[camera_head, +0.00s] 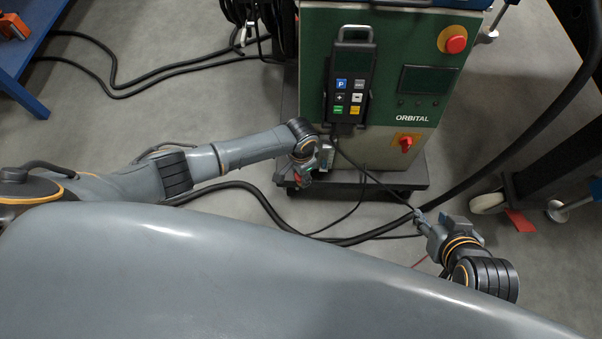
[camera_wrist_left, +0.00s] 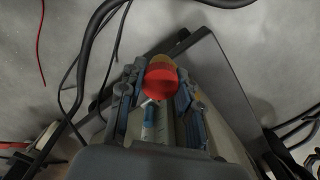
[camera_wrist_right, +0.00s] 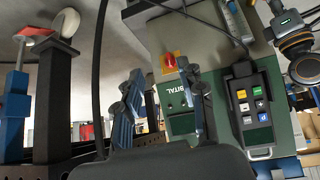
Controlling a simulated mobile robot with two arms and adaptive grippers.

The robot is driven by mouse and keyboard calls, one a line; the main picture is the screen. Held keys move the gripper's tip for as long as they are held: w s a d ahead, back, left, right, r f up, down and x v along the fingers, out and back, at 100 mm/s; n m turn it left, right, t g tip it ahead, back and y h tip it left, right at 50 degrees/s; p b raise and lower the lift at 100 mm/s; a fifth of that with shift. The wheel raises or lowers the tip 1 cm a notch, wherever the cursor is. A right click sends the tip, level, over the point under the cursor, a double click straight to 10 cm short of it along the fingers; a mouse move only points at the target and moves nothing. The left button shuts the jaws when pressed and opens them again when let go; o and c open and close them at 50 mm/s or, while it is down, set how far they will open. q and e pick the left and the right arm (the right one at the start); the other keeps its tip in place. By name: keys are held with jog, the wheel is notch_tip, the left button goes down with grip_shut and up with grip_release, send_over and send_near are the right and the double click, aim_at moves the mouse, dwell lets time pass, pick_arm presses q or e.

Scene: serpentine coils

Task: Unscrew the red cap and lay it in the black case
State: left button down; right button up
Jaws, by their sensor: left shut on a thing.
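My left gripper (camera_head: 303,178) is low in front of the green machine's base. In the left wrist view, the round red cap (camera_wrist_left: 161,84) sits between the left gripper's two fingers, which are shut on it. An orange-tan round part shows just beyond the cap, and a white and blue piece (camera_wrist_left: 149,124) shows below it. Whether the cap is still threaded on something cannot be told. I cannot make out a black case.
The green Orbital machine (camera_head: 440,25) stands on a dark wheeled base (camera_head: 415,177), with a black keypad pendant (camera_head: 350,85) on its front. Dark cables (camera_head: 240,187) cross the floor. A blue bench (camera_head: 40,45) is at the far left, a dark frame (camera_head: 545,165) at the right.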

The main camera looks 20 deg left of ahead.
pick_arm(q)
jog(key=shift+n, duration=0.3)
jog(key=shift+n+p, duration=0.6)
jog(key=shift+p, duration=0.15)
jog(key=shift+r+n+p, duration=0.1)
jog(key=shift+n+p, duration=0.2)
pick_arm(e)
jog(key=s+d+f+g+h, duration=0.1)
jog(key=s+g, duration=0.3)
jog(key=s, duration=0.4)
jog(key=shift+d+f, duration=0.45)
jog(key=shift+d, duration=0.3)
pick_arm(q)
jog(key=shift+n+p, duration=0.5)
jog(key=shift+n, duration=0.1)
jog(key=shift+s+d+r+n+p, duration=0.1)
jog(key=shift+r+n+p, duration=0.1)
jog(key=shift+n+p, duration=0.55)
jog(key=shift+f+n, duration=0.25)
pick_arm(e)
jog(key=shift+w+a+f, duration=0.2)
jog(key=shift+w+f, duration=0.45)
jog(key=shift+w, duration=0.05)
